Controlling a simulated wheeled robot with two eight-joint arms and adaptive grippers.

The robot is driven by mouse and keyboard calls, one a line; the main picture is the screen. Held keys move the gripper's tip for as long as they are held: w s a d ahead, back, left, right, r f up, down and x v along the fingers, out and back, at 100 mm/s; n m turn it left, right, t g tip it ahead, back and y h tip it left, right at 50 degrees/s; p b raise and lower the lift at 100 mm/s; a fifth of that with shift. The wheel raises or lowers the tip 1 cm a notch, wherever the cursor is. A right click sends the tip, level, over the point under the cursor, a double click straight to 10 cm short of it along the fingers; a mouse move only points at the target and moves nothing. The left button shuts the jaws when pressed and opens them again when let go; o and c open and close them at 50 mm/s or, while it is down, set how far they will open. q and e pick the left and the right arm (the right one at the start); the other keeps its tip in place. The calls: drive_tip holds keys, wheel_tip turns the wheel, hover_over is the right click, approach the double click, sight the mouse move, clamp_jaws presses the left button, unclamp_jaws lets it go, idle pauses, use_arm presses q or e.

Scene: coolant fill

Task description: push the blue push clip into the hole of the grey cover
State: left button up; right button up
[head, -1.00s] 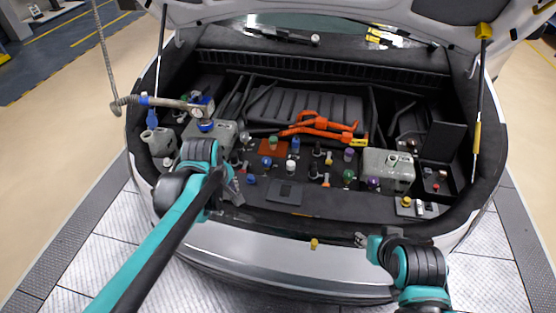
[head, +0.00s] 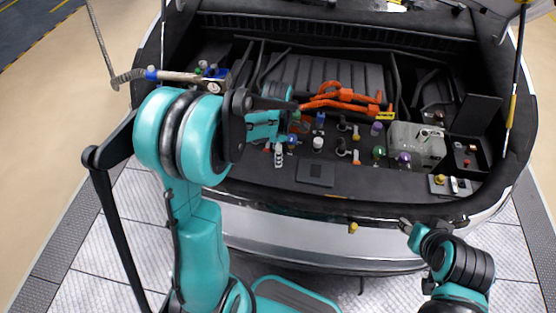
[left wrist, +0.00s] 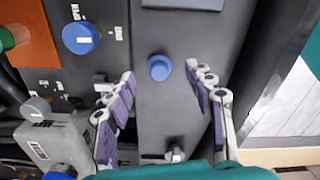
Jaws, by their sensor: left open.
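In the left wrist view the blue push clip (left wrist: 160,68) stands with its round head up on a dark strip. My left gripper (left wrist: 159,76) is open, its two fingers on either side of the clip with gaps to both. In the head view my left gripper (head: 279,154) is over the front left of the bay, and I cannot make out the clip there. The flat dark grey cover (head: 316,173) lies just right of it; its edge shows at the top of the left wrist view (left wrist: 182,4). Its hole is too small to tell. My right gripper (head: 408,225) is low at the right, before the bumper.
A larger blue cap (left wrist: 81,38) and an orange plate (left wrist: 30,45) lie left of the fingers. A grey reservoir (left wrist: 55,140) stands at lower left. Several coloured caps fill the bay behind the cover. Another grey tank (head: 415,147) stands at the right.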

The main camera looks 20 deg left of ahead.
use_arm(q)
wheel_tip(320, 180, down, 3)
drive_tip(key=shift+r+b, duration=0.1)
drive_tip(key=shift+b, duration=0.2)
drive_tip(key=c, duration=0.8)
